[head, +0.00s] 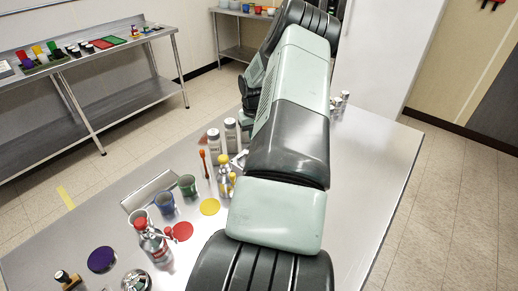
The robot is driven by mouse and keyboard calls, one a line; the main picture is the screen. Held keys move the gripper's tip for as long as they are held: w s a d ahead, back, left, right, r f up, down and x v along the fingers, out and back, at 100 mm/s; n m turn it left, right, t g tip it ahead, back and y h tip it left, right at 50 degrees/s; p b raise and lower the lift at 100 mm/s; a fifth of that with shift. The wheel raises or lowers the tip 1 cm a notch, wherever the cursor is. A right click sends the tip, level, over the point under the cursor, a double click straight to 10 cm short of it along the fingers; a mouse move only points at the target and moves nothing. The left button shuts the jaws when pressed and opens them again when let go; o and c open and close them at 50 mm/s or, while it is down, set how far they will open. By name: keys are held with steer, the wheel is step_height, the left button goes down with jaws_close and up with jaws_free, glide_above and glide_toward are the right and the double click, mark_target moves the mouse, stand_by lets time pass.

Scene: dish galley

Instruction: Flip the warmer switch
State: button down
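I cannot make out a warmer or its switch in the head view; my arm covers the middle of the steel table (365,190) and may hide it. My arm runs from the bottom edge up through the middle of the picture, then bends down behind itself. My gripper does not show; the arm's far end is hidden behind its nearer links.
Left of my arm stand a blue cup (164,202), a green cup (188,185) and a red-labelled bottle (152,243). Purple (101,259), red (182,231) and yellow (209,207) discs lie flat. Pale canisters (231,135) stand farther back. The table's right side is largely clear.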

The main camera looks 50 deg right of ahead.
steer(key=shift+f, duration=0.6)
steer(key=shift+r, duration=3.55)
